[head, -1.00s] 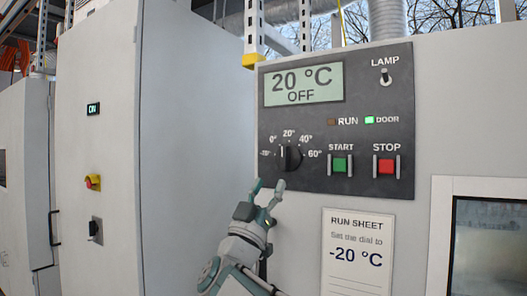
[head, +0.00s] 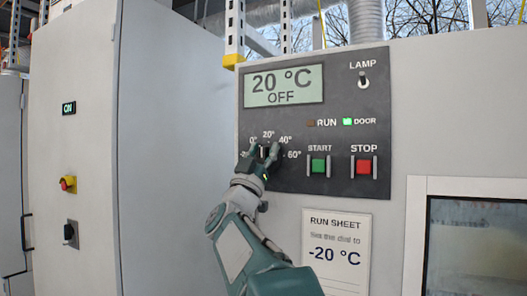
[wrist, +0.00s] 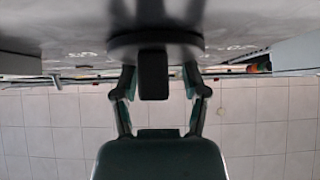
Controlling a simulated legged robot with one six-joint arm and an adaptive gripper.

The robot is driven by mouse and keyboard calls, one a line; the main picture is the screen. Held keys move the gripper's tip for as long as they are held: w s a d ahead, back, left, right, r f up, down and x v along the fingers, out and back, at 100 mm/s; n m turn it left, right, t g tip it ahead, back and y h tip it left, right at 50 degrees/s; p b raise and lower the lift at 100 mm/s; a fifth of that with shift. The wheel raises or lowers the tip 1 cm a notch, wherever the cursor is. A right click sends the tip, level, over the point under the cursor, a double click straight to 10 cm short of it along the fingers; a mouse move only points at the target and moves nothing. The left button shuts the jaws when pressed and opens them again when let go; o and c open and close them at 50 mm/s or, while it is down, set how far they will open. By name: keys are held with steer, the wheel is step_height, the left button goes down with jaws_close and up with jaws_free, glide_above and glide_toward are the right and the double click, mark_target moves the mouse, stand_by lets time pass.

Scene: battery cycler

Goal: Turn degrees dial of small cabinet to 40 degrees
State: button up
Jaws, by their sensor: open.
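The small cabinet's dark control panel (head: 300,190) carries a degrees dial marked from below 0° up to 60°. In the head view the black dial knob (head: 264,152) is mostly hidden behind my gripper (head: 262,150); the display (head: 284,86) reads 20 °C, OFF. In the wrist view the knob's grip bar (wrist: 153,75) hangs from its round base, between the two fingers of my gripper (wrist: 158,82). The fingers are open, one on each side of the bar, with a gap showing on both sides.
A START button (head: 319,165) and a STOP button (head: 363,166) sit right of the dial, with a LAMP switch (head: 363,80) above. A run sheet (head: 336,245) below reads -20 °C. A tall cabinet (head: 165,150) stands at left.

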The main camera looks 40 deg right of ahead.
steer(key=shift+a, duration=0.1)
jaws_close()
steer(key=shift+f+m+g, duration=0.15)
steer(key=shift+m+g, duration=0.25)
steer(key=shift+g, duration=0.1)
steer(key=shift+m+g+h, duration=0.3)
steer(key=shift+m+g, duration=0.4)
steer(key=m+g, duration=0.4)
steer(key=shift+s+f+h, duration=0.1)
steer(key=shift+h, duration=0.3)
steer(key=shift+s+d+f+m+g+y, duration=0.15)
steer(key=shift+m+g+y, duration=0.2)
steer(key=shift+m+g, duration=1.15)
steer(key=shift+s+d+m+g+y, duration=0.1)
steer(key=shift+m+g+y, duration=0.2)
steer(key=shift+m+g, duration=1.15)
steer(key=shift+s+d+f+m+g+y, duration=0.15)
steer(key=shift+m+g+y, duration=0.2)
steer(key=shift+m+g, duration=1.15)
steer(key=shift+a+r+m+t, duration=0.1)
steer(key=shift+m+t, duration=0.15)
steer(key=shift+m, duration=0.4)
jaws_free()
steer(key=shift+r, duration=0.1)
